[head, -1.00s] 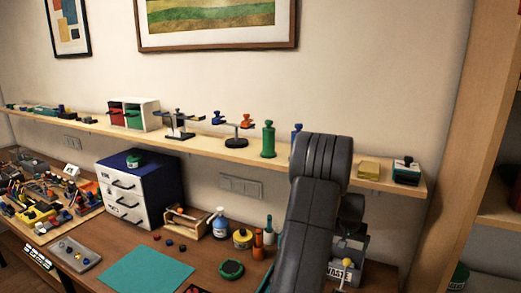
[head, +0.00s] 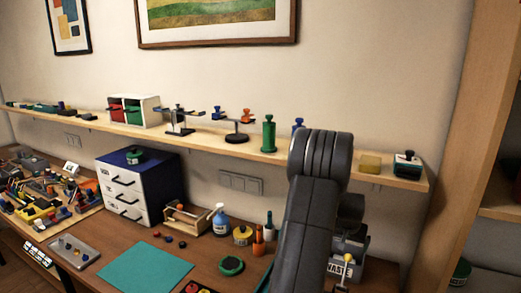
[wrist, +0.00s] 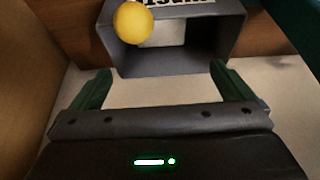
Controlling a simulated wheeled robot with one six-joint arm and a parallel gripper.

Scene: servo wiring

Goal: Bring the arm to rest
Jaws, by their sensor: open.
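My arm rises in front of the wall shelf in the head view and hides part of the bench and shelf behind it. My gripper (wrist: 160,82) shows in the wrist view with its two dark green fingers spread apart and nothing between them. Beyond the fingertips is the grey waste bin (wrist: 185,48), with a yellow ball-shaped thing (wrist: 133,22) in front of its upper left part. The bin also shows in the head view (head: 352,273), right of my arm, partly hidden, with the yellow ball (head: 348,258) by it.
The wooden shelf (head: 230,148) runs along the wall, holding several small items. A drawer cabinet (head: 130,191), spray bottle (head: 220,221), green round tin (head: 231,266) and teal mat (head: 145,271) stand or lie on the bench. The brown bench top between mat and tin is mostly clear.

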